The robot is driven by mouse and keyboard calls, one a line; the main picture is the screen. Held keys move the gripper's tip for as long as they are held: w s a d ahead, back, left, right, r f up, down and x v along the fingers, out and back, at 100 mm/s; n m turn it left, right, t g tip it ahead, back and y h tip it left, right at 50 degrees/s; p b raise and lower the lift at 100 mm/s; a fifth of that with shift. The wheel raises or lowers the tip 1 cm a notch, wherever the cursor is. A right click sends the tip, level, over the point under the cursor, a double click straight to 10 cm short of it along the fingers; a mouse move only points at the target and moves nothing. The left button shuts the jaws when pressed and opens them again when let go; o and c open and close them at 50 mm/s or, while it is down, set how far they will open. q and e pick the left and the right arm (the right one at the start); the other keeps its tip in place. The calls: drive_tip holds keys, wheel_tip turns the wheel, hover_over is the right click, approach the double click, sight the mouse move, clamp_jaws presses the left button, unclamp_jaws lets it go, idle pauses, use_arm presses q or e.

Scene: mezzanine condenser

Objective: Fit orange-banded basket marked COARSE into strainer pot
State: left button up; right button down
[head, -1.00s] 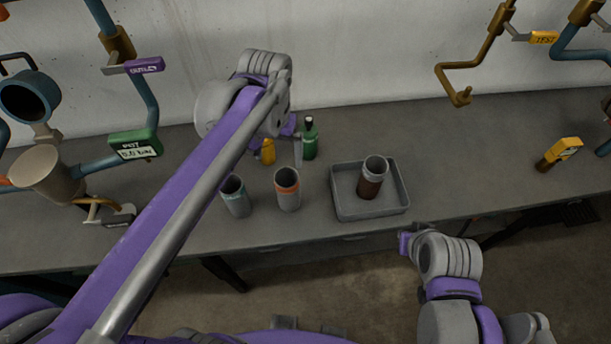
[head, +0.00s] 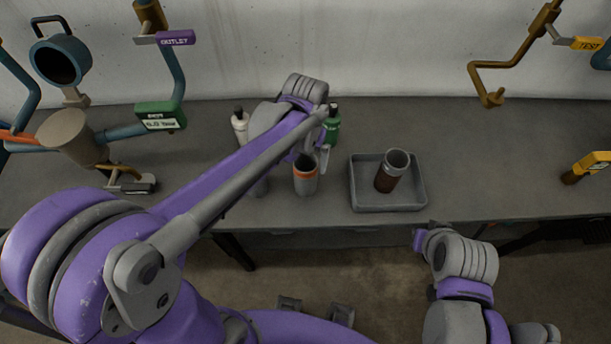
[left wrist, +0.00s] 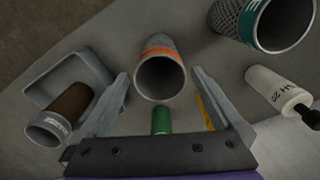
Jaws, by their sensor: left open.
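The orange-banded basket (head: 306,178) stands upright on the bench; its open top and orange band show in the left wrist view (left wrist: 161,72). The COARSE mark is not readable. My left gripper (head: 318,160) is open just above and behind it, with its two fingers (left wrist: 165,100) on either side of the basket's rim in the wrist view, holding nothing. A tan pot (head: 72,138), apparently the strainer pot, sits in the teal pipework at the left, with a hollow teal cap (head: 60,62) above it. My right gripper (head: 420,240) is off the bench's front edge, its jaws unclear.
A grey tray (head: 388,206) holds a brown-stained basket (head: 392,172). A teal-banded basket (left wrist: 272,22) stands near the orange one, mostly behind my arm in the head view. A white bottle (head: 240,126) and green bottle (head: 333,124) stand behind.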

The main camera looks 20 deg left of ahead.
use_arm(q)
drive_tip(key=shift+f, duration=0.15)
drive_tip(key=shift+c, duration=0.2)
clamp_jaws()
